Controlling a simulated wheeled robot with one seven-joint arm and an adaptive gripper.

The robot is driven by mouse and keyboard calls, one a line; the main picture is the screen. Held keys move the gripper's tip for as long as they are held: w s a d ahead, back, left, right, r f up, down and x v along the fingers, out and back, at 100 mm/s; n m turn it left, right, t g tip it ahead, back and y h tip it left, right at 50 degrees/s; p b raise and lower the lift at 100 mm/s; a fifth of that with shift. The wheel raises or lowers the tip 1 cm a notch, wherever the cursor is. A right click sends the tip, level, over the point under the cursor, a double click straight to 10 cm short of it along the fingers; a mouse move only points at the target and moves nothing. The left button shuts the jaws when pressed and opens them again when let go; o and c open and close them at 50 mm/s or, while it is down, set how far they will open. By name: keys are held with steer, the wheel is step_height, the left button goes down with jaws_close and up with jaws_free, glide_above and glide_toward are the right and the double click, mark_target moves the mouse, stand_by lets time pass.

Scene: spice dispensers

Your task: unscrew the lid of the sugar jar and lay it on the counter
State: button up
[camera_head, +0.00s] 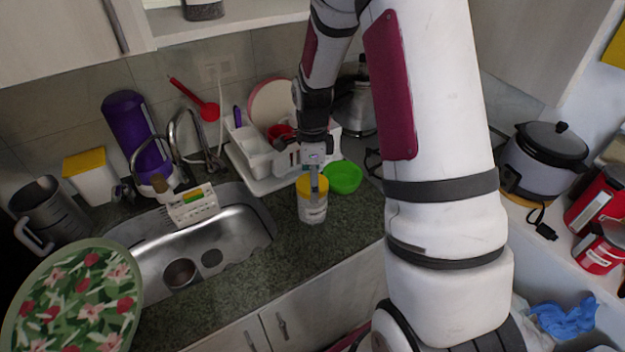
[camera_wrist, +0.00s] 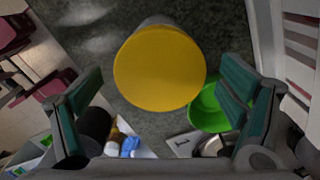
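The sugar jar (camera_head: 313,212) stands upright on the dark granite counter (camera_head: 285,262), to the right of the sink. Its body is pale, and its yellow lid (camera_head: 304,186) is on top. In the wrist view the round yellow lid (camera_wrist: 160,68) fills the upper middle and hides most of the jar. My gripper (camera_head: 313,180) is over the jar in the head view, partly covering the lid. In the wrist view my gripper (camera_wrist: 165,100) is open, with one green-padded finger to each side and the lid beyond them. I see no contact with the lid.
A green bowl (camera_head: 344,178) stands close to the jar on its right. A white dish rack (camera_head: 262,165) is behind, with a steel pot (camera_head: 357,112) beyond. The sink (camera_head: 215,235) lies left. Counter in front of the jar is clear.

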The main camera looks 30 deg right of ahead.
steer(key=c, duration=1)
steer(key=n, duration=0.3)
steer(key=shift+s+n+p, duration=0.1)
steer(key=shift+n+p, duration=0.3)
steer(key=n, duration=0.5)
steer(key=shift+r+p, duration=0.1)
steer(key=shift+p, duration=0.3)
steer(key=shift+n, duration=0.3)
steer(key=n+p, duration=0.1)
steer(key=n, duration=0.2)
steer(key=shift+n, duration=0.4)
steer(key=n, duration=0.4)
steer(key=shift+p, duration=0.3)
steer(key=shift+n, duration=0.6)
